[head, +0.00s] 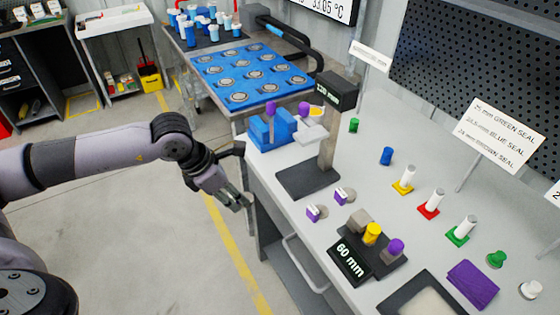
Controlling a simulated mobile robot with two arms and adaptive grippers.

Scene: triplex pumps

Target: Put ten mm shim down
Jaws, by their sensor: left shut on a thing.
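My left gripper (238,200) hangs in front of the left edge of the grey workbench (385,130), over the floor. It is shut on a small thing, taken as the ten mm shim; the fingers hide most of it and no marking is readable. It is apart from the bench top. Two small purple pieces with white labels and round grey discs stand on the bench, one (314,213) nearer and one (342,195) farther. My right gripper is out of view.
A black gauge stand (309,181) and a blue vise (271,131) stand at the bench's left side. A 60 mm display (349,262) has yellow and purple parts beside it. Coloured seals on posts, a purple cloth (473,285) and a dark tray (398,301) lie right.

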